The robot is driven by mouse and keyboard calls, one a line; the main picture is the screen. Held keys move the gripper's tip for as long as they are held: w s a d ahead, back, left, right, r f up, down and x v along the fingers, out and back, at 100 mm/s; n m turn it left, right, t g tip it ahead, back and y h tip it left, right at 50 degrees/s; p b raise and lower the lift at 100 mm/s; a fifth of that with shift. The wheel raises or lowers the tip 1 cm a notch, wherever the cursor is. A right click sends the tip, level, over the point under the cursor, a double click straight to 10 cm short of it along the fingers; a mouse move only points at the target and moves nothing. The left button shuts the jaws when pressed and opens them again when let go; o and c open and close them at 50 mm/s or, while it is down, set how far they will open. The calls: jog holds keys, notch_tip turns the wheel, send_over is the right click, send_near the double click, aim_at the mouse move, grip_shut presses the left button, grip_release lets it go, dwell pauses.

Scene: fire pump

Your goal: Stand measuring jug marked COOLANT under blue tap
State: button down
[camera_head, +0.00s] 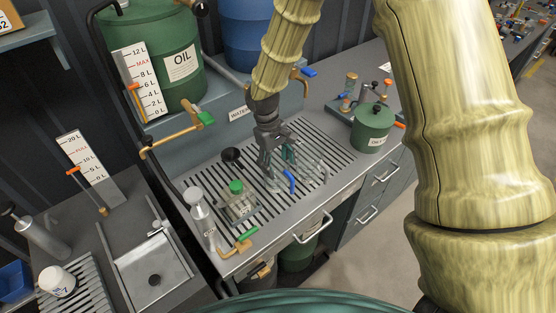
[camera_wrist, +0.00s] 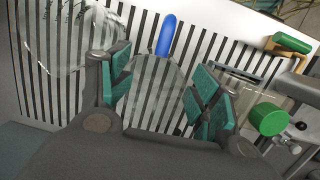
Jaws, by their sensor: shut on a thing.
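My gripper (camera_head: 276,164) points down over the slatted drain grate and is shut on a clear jug (camera_head: 277,184). A blue handle (camera_head: 290,181) sticks out on its near side. In the wrist view the clear jug (camera_wrist: 150,88) is between the green finger pads (camera_wrist: 160,95), with the blue handle (camera_wrist: 167,35) beyond it. No COOLANT marking can be read. A second clear vessel (camera_head: 316,172) stands just to the right; it also shows in the wrist view (camera_wrist: 65,35). The blue-levered tap (camera_head: 309,71) is at the back, right of my arm, by the blue drum (camera_head: 248,40).
The grate (camera_head: 330,188) also bears a green-capped clear container (camera_head: 240,208), a metal pump can (camera_head: 196,205) and a black funnel (camera_head: 231,155). A green-levered tap (camera_head: 205,117) is at the back left. A green can (camera_head: 372,127) stands right. The grate's front right is clear.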

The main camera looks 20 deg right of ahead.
jog(key=shift+s, duration=0.2)
jog(key=shift+c, duration=1.2)
grip_release()
jog(key=shift+w+f, duration=0.15)
jog(key=shift+r, duration=0.2)
